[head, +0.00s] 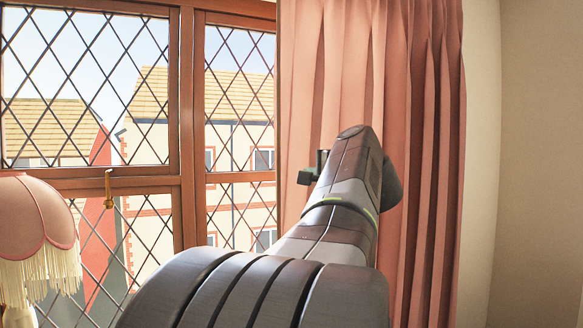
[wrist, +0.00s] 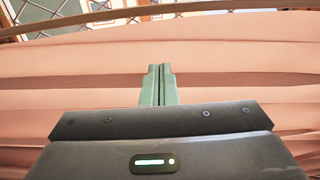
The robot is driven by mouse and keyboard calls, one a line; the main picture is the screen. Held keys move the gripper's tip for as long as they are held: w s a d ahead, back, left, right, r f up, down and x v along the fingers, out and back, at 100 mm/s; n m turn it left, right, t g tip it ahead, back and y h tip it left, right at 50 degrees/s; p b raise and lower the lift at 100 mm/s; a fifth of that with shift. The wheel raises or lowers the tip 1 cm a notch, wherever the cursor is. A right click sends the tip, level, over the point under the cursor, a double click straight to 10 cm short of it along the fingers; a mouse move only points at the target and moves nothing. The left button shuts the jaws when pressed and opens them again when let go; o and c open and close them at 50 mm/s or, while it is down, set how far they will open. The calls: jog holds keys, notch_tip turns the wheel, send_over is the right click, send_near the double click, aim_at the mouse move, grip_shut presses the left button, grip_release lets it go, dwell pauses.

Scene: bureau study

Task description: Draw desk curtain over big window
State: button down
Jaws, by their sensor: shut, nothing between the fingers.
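The pink desk curtain (head: 425,150) hangs in pleats at the right side of the big window (head: 140,120). The window has a wooden frame and diamond lattice panes, and most of its glass in the head view is uncovered. My arm reaches up to the curtain, and its end hides part of the cloth. In the wrist view my gripper (wrist: 160,72) is shut with its fingers together. Its tips are in front of the curtain folds (wrist: 240,65), with no cloth between them. I cannot tell whether the tips touch the cloth.
A pink fringed lampshade (head: 38,225) stands at the lower left, in front of the window. A brass window handle (head: 108,188) is on the frame. A plain wall (head: 530,150) is to the right of the curtain. A lattice strip (wrist: 70,12) shows at the wrist view's top.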

jog(key=a, duration=0.1)
jog(key=a+p, duration=0.1)
jog(key=a, duration=0.2)
jog(key=shift+w+a+p, duration=0.3)
jog(key=shift+f, duration=0.1)
